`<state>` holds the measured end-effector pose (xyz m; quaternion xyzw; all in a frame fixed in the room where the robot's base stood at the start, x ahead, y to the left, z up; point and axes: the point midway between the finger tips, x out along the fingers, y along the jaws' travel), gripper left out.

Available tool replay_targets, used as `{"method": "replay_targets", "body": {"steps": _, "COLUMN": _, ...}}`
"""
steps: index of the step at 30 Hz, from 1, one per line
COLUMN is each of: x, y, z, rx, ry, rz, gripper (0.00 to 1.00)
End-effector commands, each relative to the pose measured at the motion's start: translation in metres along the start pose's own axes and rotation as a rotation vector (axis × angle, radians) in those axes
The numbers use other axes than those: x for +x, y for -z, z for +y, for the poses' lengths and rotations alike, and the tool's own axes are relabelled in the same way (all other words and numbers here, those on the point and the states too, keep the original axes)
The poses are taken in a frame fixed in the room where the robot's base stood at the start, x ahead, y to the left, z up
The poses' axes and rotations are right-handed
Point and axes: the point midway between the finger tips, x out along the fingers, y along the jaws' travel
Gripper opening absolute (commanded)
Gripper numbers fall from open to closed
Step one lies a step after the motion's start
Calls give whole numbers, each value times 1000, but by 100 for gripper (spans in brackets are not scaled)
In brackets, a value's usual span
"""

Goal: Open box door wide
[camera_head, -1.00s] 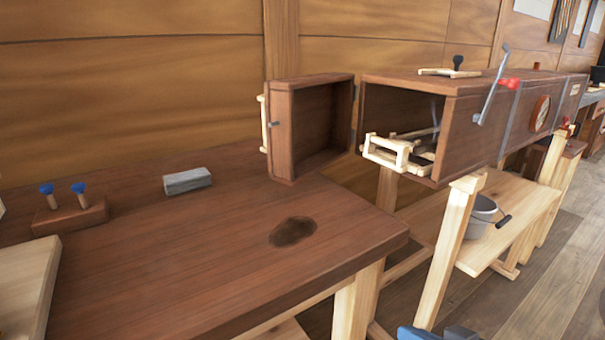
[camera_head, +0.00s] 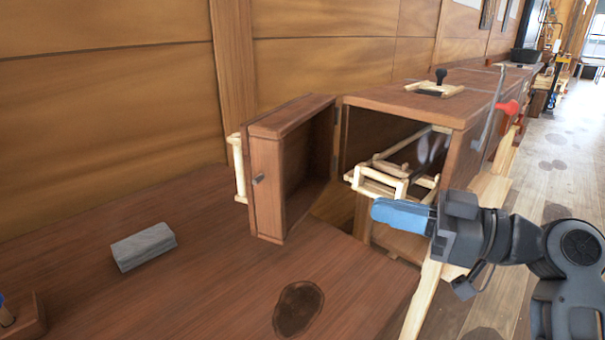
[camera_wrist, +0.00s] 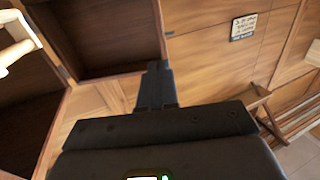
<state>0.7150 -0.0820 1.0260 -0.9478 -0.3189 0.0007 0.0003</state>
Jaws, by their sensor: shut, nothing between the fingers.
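The box (camera_head: 458,110) is a long dark-wood chest with its near end open. Its hollow door (camera_head: 275,190) stands swung out to the left on a hinge, its recessed inner side turned toward the opening. A pale handle (camera_head: 238,168) is on the door's far left side. My gripper (camera_head: 380,211) is shut and empty, with blue fingers pointing left, in front of the pale rack (camera_head: 380,180) in the opening. It appears apart from the door. In the wrist view, my dark fingertips (camera_wrist: 155,75) show near the lower edge of a dark wooden recess, likely the door (camera_wrist: 105,35).
The brown bench (camera_head: 190,270) lies left and below the door, with a grey block (camera_head: 143,246) and a dark stain on it. The plank wall (camera_head: 120,90) is behind the door. A metal lever with a red knob (camera_head: 508,107) is on the box's right side.

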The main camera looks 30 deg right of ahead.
Motion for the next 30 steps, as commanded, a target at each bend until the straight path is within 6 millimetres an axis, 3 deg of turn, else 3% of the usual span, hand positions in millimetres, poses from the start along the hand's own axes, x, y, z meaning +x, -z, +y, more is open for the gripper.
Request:
{"method": "replay_targets", "body": {"steps": 5, "x": 16, "y": 2, "z": -1, "rx": -2, "ry": 6, "rz": 3, "gripper": 0}}
{"method": "replay_targets", "body": {"steps": 21, "x": 115, "y": 2, "z": -1, "rx": 0, "ry": 5, "rz": 0, "gripper": 0}}
{"method": "replay_targets", "body": {"steps": 30, "x": 138, "y": 0, "z": 0, "rx": -1, "ry": 2, "rz": 0, "gripper": 0}}
